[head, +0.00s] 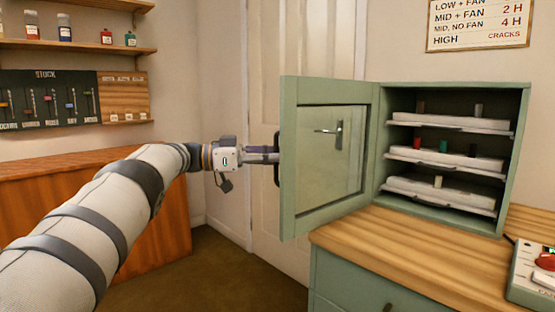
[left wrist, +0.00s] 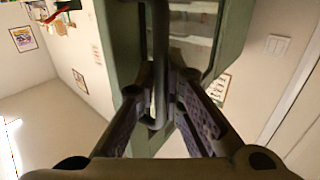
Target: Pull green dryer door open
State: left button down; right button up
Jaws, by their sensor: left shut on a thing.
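The green dryer (head: 508,160) stands on the wooden worktop at the right. Its green door (head: 289,150), with a glass pane, is swung wide open to the left in the head view. My left gripper (head: 270,156) is at the door's outer left edge, shut on the dark door handle (head: 277,160). In the left wrist view the handle bar (left wrist: 160,60) runs between the two fingers, with the green door (left wrist: 128,50) behind it. The fingertips are partly hidden by the handle and door edge in the head view. My right gripper is not in view.
Inside the dryer are several white trays (head: 440,189) with small colored pieces. A control box (head: 535,272) sits at the worktop's right edge. A white room door (head: 265,80) is behind the dryer door. The wooden cabinet (head: 165,220) is at the left, with open floor between.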

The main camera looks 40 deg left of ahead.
pick_arm(q)
jog(key=shift+w+a, duration=0.1)
jog(key=shift+a, duration=0.15)
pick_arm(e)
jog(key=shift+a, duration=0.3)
pick_arm(q)
jog(key=c, duration=2)
grip_release()
jog(key=shift+o, duration=0.2)
jog(key=v, duration=0.7)
jog(key=shift+a, duration=0.1)
